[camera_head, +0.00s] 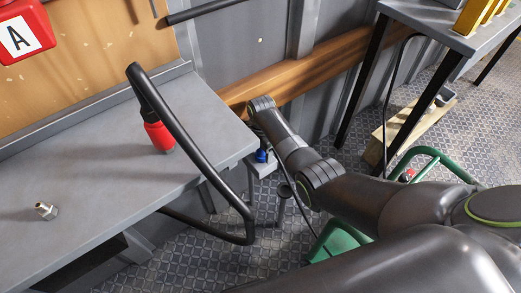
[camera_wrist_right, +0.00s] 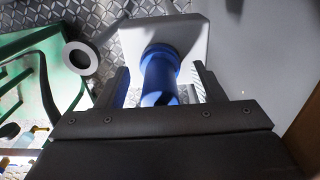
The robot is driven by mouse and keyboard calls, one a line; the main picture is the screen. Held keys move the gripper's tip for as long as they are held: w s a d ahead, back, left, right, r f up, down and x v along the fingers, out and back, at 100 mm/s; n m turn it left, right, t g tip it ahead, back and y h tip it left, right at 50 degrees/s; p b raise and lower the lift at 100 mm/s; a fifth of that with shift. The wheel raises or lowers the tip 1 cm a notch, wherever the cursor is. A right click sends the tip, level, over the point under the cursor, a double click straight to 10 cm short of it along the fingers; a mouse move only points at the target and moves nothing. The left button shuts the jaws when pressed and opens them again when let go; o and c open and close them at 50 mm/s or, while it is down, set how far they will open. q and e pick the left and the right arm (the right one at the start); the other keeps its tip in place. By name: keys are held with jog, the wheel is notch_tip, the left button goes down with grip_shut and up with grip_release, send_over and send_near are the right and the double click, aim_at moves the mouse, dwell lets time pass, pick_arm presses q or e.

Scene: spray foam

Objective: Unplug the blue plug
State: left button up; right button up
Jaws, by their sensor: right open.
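The blue plug (camera_wrist_right: 160,80) sits against a pale square plate (camera_wrist_right: 195,35) in the right wrist view. In the head view it shows as a small blue shape (camera_head: 261,156) just past the grey bench's right end, partly hidden by my right arm. My right gripper (camera_wrist_right: 160,85) is open, with one finger on each side of the plug. A gap shows on the left side, and I cannot tell whether the right finger touches it. In the head view my right arm bends down toward the plug. My left gripper is not in view.
A metal fitting (camera_head: 46,210) lies at the bench's left. A green frame (camera_head: 340,240) stands below my arm. A second table (camera_head: 440,30) is at upper right.

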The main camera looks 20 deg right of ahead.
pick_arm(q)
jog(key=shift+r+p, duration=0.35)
